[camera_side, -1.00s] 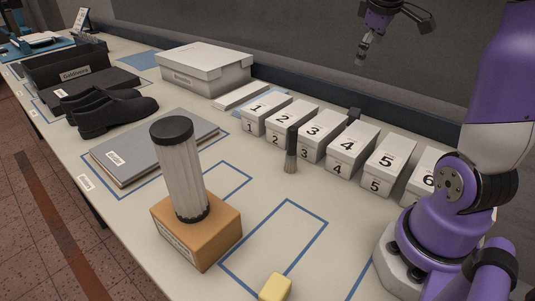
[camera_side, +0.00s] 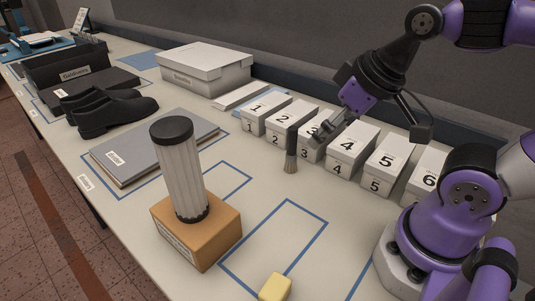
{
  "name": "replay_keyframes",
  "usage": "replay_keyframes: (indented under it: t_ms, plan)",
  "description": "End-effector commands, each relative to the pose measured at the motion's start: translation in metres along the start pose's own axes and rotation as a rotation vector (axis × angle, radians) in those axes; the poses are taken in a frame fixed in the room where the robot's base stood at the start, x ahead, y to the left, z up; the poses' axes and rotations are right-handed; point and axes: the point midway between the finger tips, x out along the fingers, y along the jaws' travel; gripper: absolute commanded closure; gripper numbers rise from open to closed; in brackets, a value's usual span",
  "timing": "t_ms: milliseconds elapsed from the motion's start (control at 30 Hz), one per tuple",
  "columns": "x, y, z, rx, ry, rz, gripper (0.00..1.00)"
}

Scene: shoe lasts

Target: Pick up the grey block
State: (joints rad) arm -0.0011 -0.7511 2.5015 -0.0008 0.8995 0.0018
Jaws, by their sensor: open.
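I cannot make out a clear grey block on the table. My gripper (camera_side: 318,143) is open and empty, pointing down and left in front of the white boxes marked 3 and 4 (camera_side: 350,150). It hides part of the box marked 3. The small dark block behind these boxes, seen earlier, is now hidden by my arm. A dark-handled brush (camera_side: 291,152) stands upright just left of the gripper.
A pleated cylinder (camera_side: 181,172) stands on an orange-brown block (camera_side: 197,232). A yellow block (camera_side: 275,287) lies at the front edge. A grey folder (camera_side: 160,143), black shoes (camera_side: 112,112) and a lidded white box (camera_side: 205,70) are left.

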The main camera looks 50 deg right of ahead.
Motion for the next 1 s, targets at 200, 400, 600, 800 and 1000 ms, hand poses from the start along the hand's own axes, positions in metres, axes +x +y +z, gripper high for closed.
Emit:
replay_keyframes:
  t_ms: [200,400,600,800,1000]
  plan:
    - [0.001,0.008,-0.009,0.047,-0.008,0.022,0.22]
    - [0.014,0.07,-0.058,0.36,-0.043,0.16,0.22]
    - [0.051,0.183,-0.088,0.785,-0.072,0.357,0.22]
    - [0.088,0.279,-0.07,1.103,-0.083,0.516,0.22]
    - [0.105,0.319,-0.051,1.231,-0.084,0.584,0.22]
